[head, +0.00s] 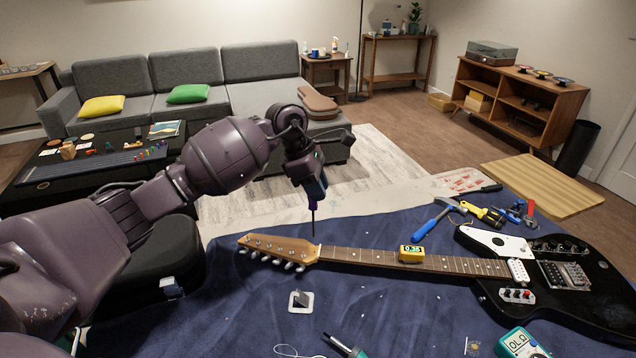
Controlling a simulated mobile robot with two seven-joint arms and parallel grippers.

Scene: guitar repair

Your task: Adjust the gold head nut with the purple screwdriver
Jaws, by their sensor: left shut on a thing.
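My left gripper (312,188) is shut on the purple screwdriver (313,207), which hangs upright with its thin dark shaft pointing down. The tip is just above or behind the guitar headstock (278,249), close to where it meets the neck; I cannot tell whether it touches. The electric guitar (585,280) lies on the blue cloth with its headstock at the left and black body at the right. Tuners show along the headstock. The gold head nut is too small to make out. My right gripper is not in view.
A small white-edged square (301,301), a green-handled tool (344,346) and a multimeter (521,344) lie in front. Cloth left of the headstock is clear.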

